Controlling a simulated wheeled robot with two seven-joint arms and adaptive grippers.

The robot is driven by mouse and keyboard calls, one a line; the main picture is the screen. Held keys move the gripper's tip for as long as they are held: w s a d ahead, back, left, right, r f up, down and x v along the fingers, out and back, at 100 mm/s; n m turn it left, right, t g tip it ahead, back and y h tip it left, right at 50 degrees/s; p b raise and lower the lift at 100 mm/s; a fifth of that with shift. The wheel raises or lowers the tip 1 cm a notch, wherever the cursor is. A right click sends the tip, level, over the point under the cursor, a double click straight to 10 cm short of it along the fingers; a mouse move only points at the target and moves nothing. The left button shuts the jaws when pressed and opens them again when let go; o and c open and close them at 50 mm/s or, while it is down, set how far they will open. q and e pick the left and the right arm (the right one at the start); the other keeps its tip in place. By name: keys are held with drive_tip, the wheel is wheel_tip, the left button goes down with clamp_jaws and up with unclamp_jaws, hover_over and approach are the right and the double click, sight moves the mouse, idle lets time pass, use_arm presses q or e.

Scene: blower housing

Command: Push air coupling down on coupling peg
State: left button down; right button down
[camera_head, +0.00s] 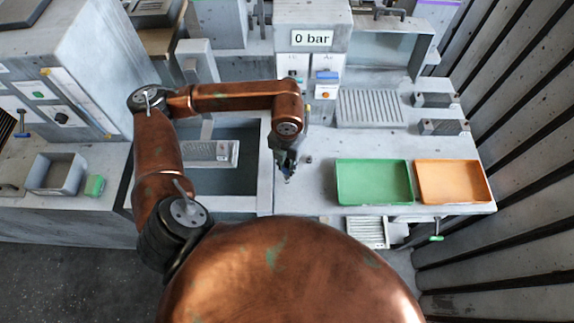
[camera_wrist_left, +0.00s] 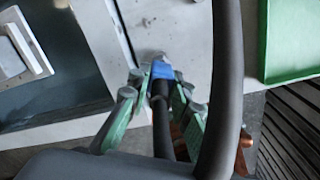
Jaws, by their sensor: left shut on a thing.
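My left gripper (camera_head: 287,176) points down over the pale bench top, left of the green tray. In the left wrist view its green-sided fingers (camera_wrist_left: 158,92) are shut on the air coupling (camera_wrist_left: 161,71), which has a blue collar and a black hose running back towards the camera. A grey metal piece (camera_wrist_left: 150,56) shows just beyond the collar; I cannot tell whether it is the coupling's nose or the coupling peg. A small dark stub (camera_head: 308,159) stands on the bench right of the gripper in the head view. My right gripper is out of view.
A green tray (camera_head: 373,163) and an orange tray (camera_head: 453,163) are at the right. A sunken dark opening (camera_head: 225,181) lies left of the gripper. A "0 bar" sign (camera_head: 311,38) is on the unit behind. A thick dark hose (camera_wrist_left: 220,85) crosses the wrist view.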

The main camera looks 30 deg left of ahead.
use_arm(q)
drive_tip(key=shift+f, duration=0.1)
drive_tip(key=shift+f+b, duration=0.65)
drive_tip(key=shift+f, duration=0.15)
drive_tip(key=shift+f+b, duration=0.35)
drive_tip(key=shift+b, duration=0.15)
idle(0.5)
drive_tip(key=shift+f+b, duration=0.25)
drive_tip(key=shift+b, duration=0.05)
drive_tip(key=shift+f, duration=0.15)
idle(0.4)
